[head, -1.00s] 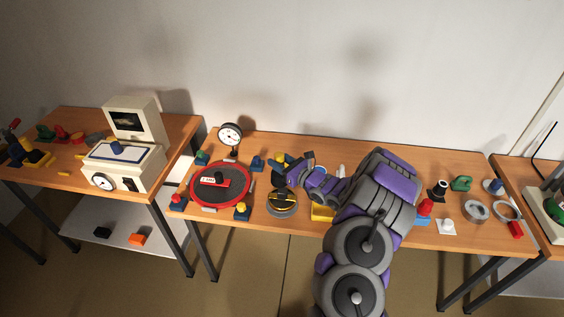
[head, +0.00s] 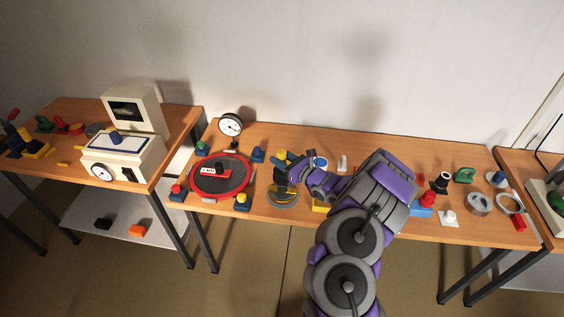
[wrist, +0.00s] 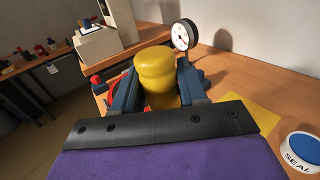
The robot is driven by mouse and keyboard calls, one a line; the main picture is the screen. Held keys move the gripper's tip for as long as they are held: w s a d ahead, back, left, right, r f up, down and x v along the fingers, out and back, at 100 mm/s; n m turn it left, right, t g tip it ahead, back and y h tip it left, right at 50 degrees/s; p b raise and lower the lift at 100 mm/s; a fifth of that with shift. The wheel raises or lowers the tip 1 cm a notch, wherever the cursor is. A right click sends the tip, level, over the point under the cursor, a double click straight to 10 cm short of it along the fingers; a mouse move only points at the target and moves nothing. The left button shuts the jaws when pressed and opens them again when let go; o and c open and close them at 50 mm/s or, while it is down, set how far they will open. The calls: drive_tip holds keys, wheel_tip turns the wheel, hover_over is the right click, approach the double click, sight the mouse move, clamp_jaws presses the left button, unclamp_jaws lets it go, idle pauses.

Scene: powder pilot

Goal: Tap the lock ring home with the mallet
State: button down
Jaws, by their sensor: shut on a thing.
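My gripper (head: 281,181) points down over a round grey-rimmed piece (head: 283,203) at the front of the middle table. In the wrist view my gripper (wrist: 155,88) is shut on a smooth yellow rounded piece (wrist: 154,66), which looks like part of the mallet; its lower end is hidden. My fingers cover much of the round piece, so I cannot tell whether they or the yellow piece touch it. I cannot say for sure which part is the lock ring. Two loose grey rings, a thick one (head: 470,204) and a thin one (head: 502,203), lie at the right.
A red-rimmed round plate (head: 194,184) lies left of my gripper, with blue blocks around it. A dial gauge (head: 230,125) stands behind it. A white pot labelled SEAL (wrist: 301,160) and a yellow sheet (wrist: 254,113) are at the right in the wrist view.

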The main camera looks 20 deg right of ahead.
wheel_tip(320, 180, up, 2)
drive_tip(key=shift+s+d+r, duration=0.1)
drive_tip(key=shift+r, duration=0.05)
idle(1.1)
